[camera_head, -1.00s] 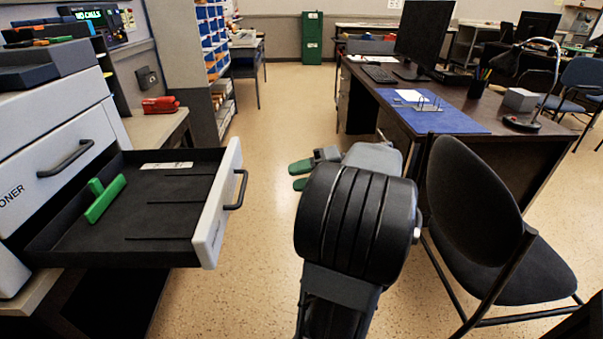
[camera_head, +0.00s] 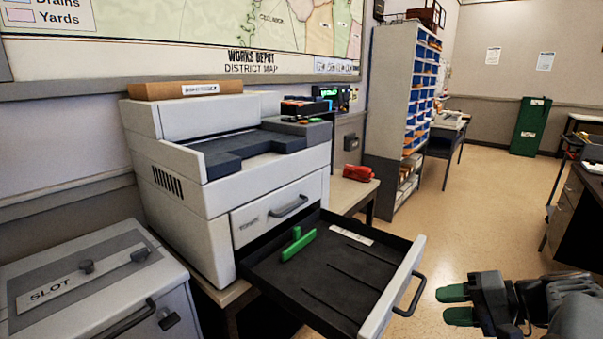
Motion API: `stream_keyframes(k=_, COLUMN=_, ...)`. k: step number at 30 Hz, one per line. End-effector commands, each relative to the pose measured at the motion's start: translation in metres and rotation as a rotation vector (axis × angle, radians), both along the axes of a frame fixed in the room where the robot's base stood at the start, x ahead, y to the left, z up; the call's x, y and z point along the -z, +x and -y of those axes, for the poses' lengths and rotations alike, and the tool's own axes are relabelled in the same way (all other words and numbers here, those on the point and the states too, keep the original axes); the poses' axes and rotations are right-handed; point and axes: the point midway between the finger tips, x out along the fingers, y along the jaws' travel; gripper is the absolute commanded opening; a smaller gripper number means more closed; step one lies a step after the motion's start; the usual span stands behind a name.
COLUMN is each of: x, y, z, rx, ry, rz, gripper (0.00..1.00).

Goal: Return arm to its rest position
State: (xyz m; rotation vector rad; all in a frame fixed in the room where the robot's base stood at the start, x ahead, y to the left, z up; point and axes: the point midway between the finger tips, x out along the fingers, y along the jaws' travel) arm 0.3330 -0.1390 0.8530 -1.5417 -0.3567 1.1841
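My gripper (camera_head: 448,305) is at the lower right of the head view, to the right of the open drawer. Its two green-tipped fingers point left and stand apart, with nothing between them. Part of my grey and black arm shows behind it at the right edge; the rest is out of frame.
A printer (camera_head: 230,170) has its lower black drawer (camera_head: 335,290) pulled out, with a green T-shaped piece (camera_head: 298,244) inside. The drawer front lies close left of my gripper. A slotted cabinet (camera_head: 100,290) stands at lower left. Open floor (camera_head: 480,200) lies beyond the gripper.

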Motion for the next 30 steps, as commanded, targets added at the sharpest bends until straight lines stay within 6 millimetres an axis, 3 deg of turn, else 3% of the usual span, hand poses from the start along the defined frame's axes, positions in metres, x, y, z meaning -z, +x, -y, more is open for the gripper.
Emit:
stream_keyframes(k=1, x=-0.034, y=0.001, z=-0.025, rx=-0.057, ry=-0.071, rz=-0.059, gripper=0.37)
stream_keyframes(k=6, x=-0.066, y=-0.011, z=-0.079, rx=-0.195, ry=-0.361, rz=-0.206, gripper=0.37)
stream_keyframes(k=9, x=-0.087, y=-0.020, z=-0.099, rx=-0.263, ry=-0.546, rz=-0.227, gripper=0.37)
stream_keyframes(k=15, x=-0.130, y=-0.030, z=-0.123, rx=-0.363, ry=-0.865, rz=-0.150, gripper=0.37)
stream_keyframes(k=21, x=-0.161, y=-0.031, z=-0.136, rx=-0.417, ry=-1.054, rz=-0.023, gripper=0.37)
stream_keyframes(k=30, x=-0.173, y=-0.030, z=-0.142, rx=-0.437, ry=-1.134, rz=0.057, gripper=0.37)
